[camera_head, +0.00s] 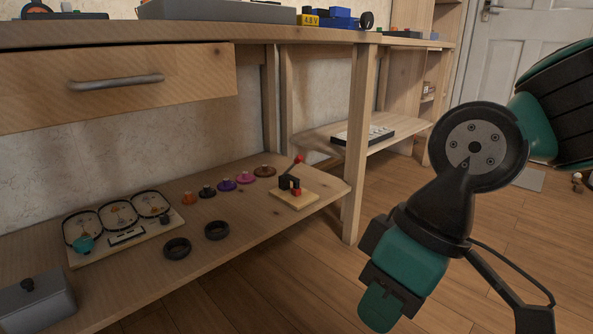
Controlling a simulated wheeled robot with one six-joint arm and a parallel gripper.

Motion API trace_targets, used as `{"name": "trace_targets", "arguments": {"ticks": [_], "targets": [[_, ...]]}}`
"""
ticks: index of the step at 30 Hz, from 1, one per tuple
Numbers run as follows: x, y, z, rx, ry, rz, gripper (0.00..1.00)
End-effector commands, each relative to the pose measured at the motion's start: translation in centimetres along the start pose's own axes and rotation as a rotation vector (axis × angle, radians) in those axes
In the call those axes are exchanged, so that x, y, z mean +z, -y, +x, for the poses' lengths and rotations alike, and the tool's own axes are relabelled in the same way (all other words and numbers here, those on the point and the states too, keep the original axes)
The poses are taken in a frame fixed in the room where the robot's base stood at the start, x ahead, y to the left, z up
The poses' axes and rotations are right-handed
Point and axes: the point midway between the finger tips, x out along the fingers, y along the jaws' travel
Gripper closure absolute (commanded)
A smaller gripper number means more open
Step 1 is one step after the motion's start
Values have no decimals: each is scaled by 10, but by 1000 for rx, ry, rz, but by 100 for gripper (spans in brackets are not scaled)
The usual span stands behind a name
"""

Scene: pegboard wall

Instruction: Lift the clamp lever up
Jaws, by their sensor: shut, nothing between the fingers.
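A small black clamp (288,182) stands on a light wooden base (293,202) at the right end of the lower shelf. Its lever (298,160) has a red end and slants up to the right. Another small red part sits low on the clamp's front. My gripper (380,308) is at the lower right, in front of the shelf and well apart from the clamp. Its teal fingers point down and look shut and empty. The exact joint of the lever is too small to make out.
A wooden post (358,140) stands just right of the clamp. Several coloured knobs (227,185), two black rings (216,230), a board with oval tracks (120,228) and a grey box (36,300) share the shelf. The tabletop (190,33) overhangs it. Open floor lies in front.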

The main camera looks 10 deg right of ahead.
Motion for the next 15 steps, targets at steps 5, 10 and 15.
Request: {"name": "trace_targets", "arguments": {"ticks": [5,10,15], "targets": [[-12,16,-52,0,-1,0,100],[-26,37,-118,0,-1,0,100],[-41,57,-184,0,-1,-1,100]]}}
